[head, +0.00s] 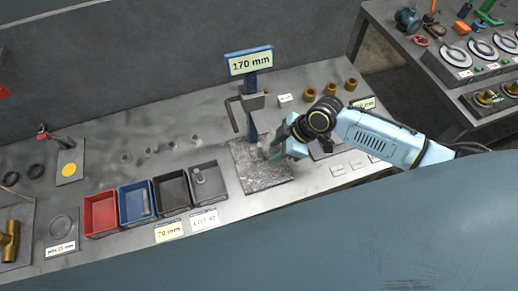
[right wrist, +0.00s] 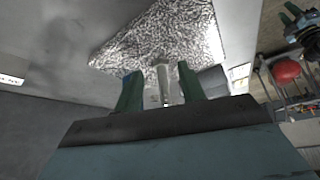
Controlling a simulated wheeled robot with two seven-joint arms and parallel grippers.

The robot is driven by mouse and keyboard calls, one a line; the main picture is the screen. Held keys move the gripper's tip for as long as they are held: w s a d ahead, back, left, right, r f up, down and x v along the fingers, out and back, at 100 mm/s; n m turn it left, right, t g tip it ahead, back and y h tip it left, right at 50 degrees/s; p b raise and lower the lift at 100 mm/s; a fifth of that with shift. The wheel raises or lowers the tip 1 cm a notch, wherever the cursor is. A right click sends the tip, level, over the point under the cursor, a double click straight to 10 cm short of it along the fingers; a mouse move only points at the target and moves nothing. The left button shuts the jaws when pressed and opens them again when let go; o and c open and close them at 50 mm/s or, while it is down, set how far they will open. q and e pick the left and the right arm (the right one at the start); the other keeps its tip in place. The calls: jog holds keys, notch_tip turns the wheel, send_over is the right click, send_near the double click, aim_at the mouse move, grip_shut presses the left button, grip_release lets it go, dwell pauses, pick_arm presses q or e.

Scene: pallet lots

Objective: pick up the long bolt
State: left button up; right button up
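My right gripper (head: 275,152) is low over the speckled grey plate (head: 252,176), in front of the blue post. In the right wrist view, its two green fingers (right wrist: 160,84) are apart. Pale grey, upright, bolt-like shapes (right wrist: 164,86) show between and beside the fingers; I cannot tell which is the long bolt, and a gap shows next to the left finger. The lower ends are hidden by the gripper body. Several small grey pieces (head: 172,145) stand in a row on the bench at the back left. My left gripper is not in view.
A blue post with a "170 mm" sign (head: 249,61) stands behind the plate. Red (head: 88,219), blue (head: 122,210), black (head: 158,202) and grey bins line the front left. Brass cylinders (head: 333,87) stand at the back right. Another table with parts is at the far right.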

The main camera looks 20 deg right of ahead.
aim_at(261, 145)
jog(key=a, duration=0.1)
jog(key=w+a, duration=0.1)
jog(key=a, duration=0.1)
jog(key=w+a, duration=0.1)
jog(key=a, duration=0.1)
jog(key=shift+w+a+f+p, duration=0.1)
jog(key=shift+a+f+p, duration=0.1)
jog(key=shift+f+p, duration=0.15)
jog(key=shift+f, duration=0.15)
jog(key=shift+c, duration=0.3)
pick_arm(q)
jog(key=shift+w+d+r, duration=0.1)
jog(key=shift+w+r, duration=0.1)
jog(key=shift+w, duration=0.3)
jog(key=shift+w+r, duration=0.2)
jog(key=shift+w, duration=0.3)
pick_arm(e)
grip_shut()
